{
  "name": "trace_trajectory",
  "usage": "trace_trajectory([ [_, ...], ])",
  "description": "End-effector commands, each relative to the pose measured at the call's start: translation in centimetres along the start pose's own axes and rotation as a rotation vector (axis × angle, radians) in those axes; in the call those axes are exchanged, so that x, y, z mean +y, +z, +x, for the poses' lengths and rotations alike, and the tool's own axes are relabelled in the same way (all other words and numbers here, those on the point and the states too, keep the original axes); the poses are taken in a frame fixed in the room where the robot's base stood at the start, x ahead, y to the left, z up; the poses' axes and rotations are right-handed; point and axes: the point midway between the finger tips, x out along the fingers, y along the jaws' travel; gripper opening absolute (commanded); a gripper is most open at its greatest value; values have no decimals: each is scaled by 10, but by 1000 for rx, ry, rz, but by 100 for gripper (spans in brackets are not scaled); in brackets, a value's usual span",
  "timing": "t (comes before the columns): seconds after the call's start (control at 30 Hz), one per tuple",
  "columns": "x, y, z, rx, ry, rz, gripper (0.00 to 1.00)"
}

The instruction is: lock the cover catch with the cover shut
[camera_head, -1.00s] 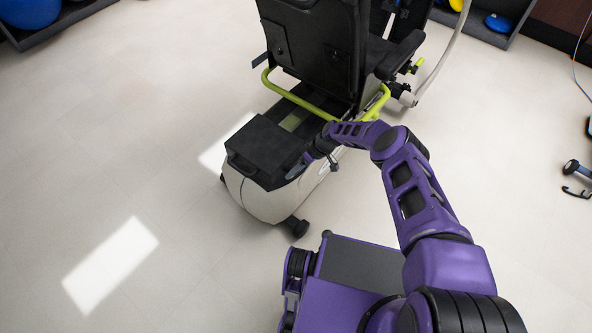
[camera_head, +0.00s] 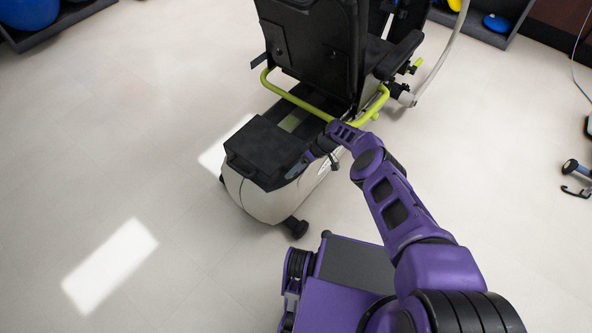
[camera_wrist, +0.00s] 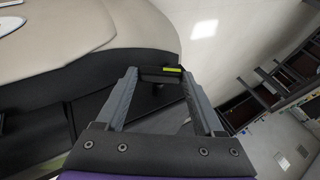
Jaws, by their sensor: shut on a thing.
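The black cover (camera_head: 262,148) lies flat on the rear end of the stepper's pale body and looks shut, though any thin gap along its edge is too small to tell. My gripper (camera_head: 293,174) is at the cover's right rear corner. In the wrist view, the two grey fingers of my gripper (camera_wrist: 158,76) are shut on a small dark piece with a yellow-green strip, which looks like the cover catch (camera_wrist: 172,70). I cannot tell from the views whether the catch is locked. In the head view, my gripper hides the catch.
The stepper's black seat (camera_head: 312,50) and yellow-green frame bar (camera_head: 300,104) stand just beyond the cover. A dark stabiliser foot (camera_head: 296,228) sticks out near the floor on my side. The floor to the left is clear.

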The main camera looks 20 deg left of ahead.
Motion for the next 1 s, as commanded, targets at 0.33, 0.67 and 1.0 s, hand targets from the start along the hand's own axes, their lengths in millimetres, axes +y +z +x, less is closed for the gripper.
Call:
trace_trajectory([
  [0.33, 0, -1, 0, 2, 0, 0, 88],
  [0.67, 0, -1, -2, 1, 0, 0, 100],
  [1.0, -2, -2, -62, 2, 2, 0, 100],
])
